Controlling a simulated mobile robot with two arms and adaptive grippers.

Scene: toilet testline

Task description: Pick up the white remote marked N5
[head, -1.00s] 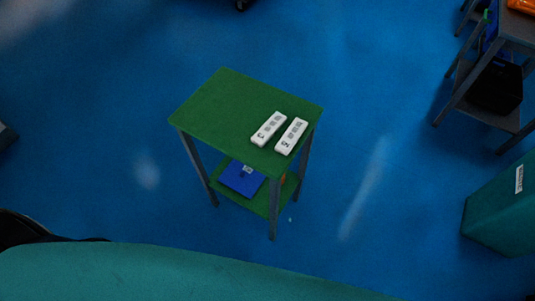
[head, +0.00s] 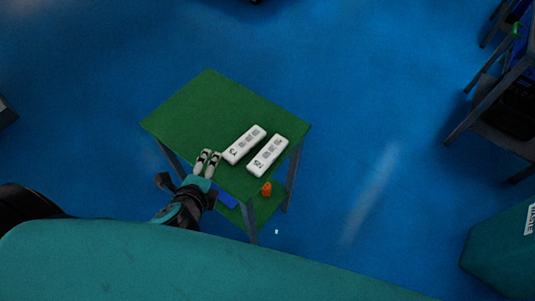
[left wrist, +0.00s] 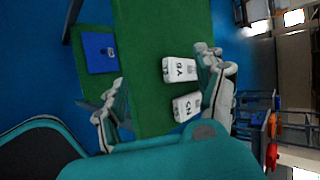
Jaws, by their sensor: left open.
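Two white remotes lie side by side on the green top of a small table (head: 205,105). In the left wrist view, the lower remote (left wrist: 187,106) has a mark that looks like N5. The other remote (left wrist: 180,70) lies above it there, its mark hard to read. My right gripper is out of view.
A blue box (left wrist: 99,52) and an orange item (head: 267,188) show on or near the table's lower shelf. A teal waste bin (head: 500,250) stands at the right. Another table (head: 500,110) stands at the upper right. The far left of the tabletop is clear.

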